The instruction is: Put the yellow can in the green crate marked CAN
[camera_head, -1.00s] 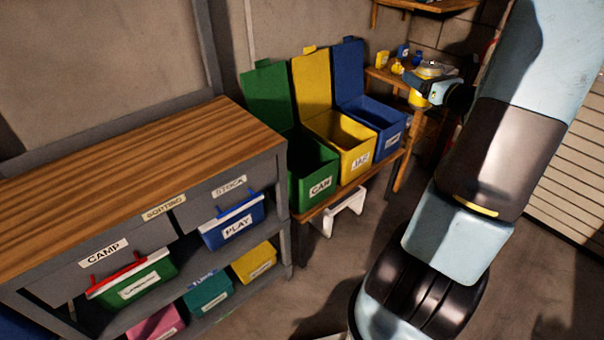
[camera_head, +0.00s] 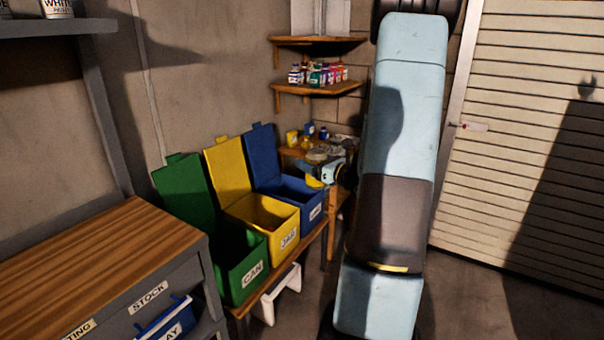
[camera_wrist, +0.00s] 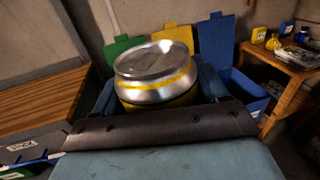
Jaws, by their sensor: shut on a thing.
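The yellow can (camera_wrist: 158,75), with a silver top and a yellow band, is held in my gripper (camera_wrist: 158,92), which is shut on it in the wrist view. In the head view my gripper (camera_head: 328,172) is small and partly behind my arm, with a bit of the yellow can (camera_head: 314,182) showing below it. The green crate marked CAN (camera_head: 241,279) stands with its lid up on a low bench, left of the gripper. Its lid also shows behind the can in the wrist view (camera_wrist: 119,44).
A yellow crate marked JAR (camera_head: 284,232) and a blue crate (camera_head: 312,212) stand open beside the green one. A wooden workbench (camera_head: 95,250) is at the left. A corner table (camera_head: 293,152) holds small items. A white step stool (camera_head: 281,295) is under the bench.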

